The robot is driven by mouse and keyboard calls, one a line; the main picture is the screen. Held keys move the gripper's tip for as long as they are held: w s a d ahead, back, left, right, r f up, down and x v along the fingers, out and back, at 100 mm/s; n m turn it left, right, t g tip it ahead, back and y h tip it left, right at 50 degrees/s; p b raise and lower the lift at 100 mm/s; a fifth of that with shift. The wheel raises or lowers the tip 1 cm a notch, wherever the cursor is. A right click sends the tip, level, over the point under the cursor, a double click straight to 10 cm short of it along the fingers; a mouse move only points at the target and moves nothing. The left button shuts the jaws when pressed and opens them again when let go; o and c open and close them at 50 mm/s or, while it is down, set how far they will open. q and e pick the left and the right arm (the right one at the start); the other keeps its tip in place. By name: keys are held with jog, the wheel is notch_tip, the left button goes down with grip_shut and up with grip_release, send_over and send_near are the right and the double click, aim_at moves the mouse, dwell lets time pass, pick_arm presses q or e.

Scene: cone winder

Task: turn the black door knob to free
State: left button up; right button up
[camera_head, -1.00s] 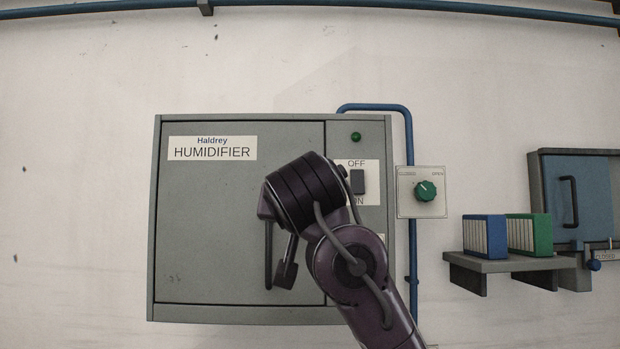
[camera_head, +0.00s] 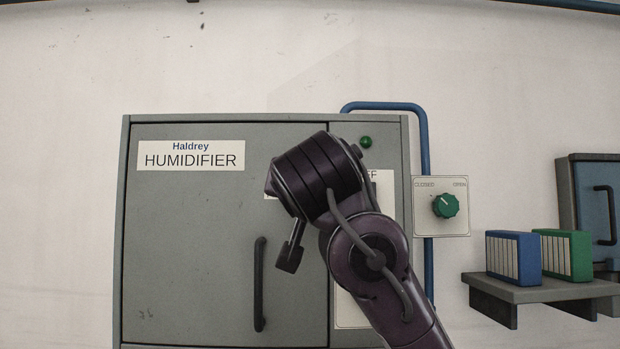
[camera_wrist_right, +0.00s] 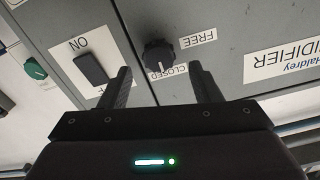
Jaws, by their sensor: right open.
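The black door knob (camera_wrist_right: 159,56) shows in the right wrist view on the grey humidifier door (camera_wrist_right: 215,35). Its plate is lettered FREE and CLOSED, and the picture is turned over. My right gripper (camera_wrist_right: 162,72) is open, its two fingertips on either side of the knob in the picture. Whether they are level with it in depth I cannot tell. In the head view my right arm hides the knob, and only a sliver of a white label shows beside the wrist. The door (camera_head: 190,230) looks closed. My left gripper is not in view.
A long black door handle (camera_head: 260,285) stands left of my arm. A black rocker switch (camera_wrist_right: 90,68) is near one finger. A green dial (camera_head: 445,206) is on the wall at right, above a shelf (camera_head: 540,290) with blue and green binders.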

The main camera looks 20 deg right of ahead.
jog(key=x, duration=0.2)
jog(key=p+x, duration=0.1)
jog(key=shift+w+d+f, duration=0.1)
jog(key=shift+w+f, duration=0.1)
jog(key=shift+w, duration=0.15)
jog(key=c, duration=1)
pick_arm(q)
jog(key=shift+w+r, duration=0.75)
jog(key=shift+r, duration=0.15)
